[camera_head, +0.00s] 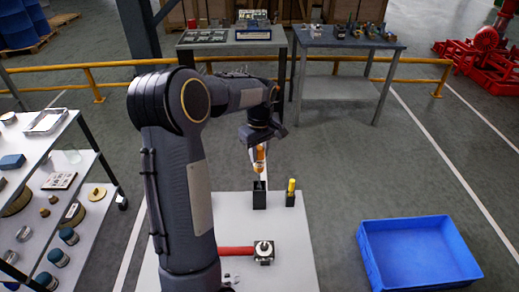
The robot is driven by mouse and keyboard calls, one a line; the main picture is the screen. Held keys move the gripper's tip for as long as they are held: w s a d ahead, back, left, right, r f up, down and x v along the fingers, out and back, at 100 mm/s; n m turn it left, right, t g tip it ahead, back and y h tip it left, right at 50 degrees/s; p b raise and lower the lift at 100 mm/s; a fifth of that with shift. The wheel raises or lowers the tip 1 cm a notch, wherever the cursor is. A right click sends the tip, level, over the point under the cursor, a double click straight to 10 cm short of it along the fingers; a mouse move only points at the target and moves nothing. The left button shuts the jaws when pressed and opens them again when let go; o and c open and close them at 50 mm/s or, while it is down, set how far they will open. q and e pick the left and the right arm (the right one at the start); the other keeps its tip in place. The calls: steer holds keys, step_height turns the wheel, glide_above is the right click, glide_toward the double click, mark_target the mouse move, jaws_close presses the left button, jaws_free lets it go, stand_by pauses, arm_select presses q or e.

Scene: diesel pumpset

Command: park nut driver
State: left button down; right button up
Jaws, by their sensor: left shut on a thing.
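My left arm comes in from the left and bends over a light grey table (227,204). My left gripper (260,146) points down and is shut on the nut driver (259,160), whose orange-yellow handle shows below the jaws. The driver hangs roughly upright, just above a black holder (259,198) on the table. Whether its lower end is inside the holder's mouth I cannot tell. My right gripper is out of view.
A smaller black holder with a yellow-handled tool (291,186) stands just right. A red bar with a metal fitting (264,252) lies nearer. A blue crate (377,270) is at right, a parts shelf (87,202) at left. A yellow rail (408,77) runs behind.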

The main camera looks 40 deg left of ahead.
mark_target(260, 172)
arm_select(q)
steer(key=shift+f+b, duration=2.2)
steer(key=shift+f, duration=1.45)
steer(key=shift+f+b, duration=0.6)
steer(key=shift+f, duration=0.4)
steer(key=c, duration=1)
jaws_free()
step_height(260, 172, up, 8)
steer(key=shift+f, duration=0.1)
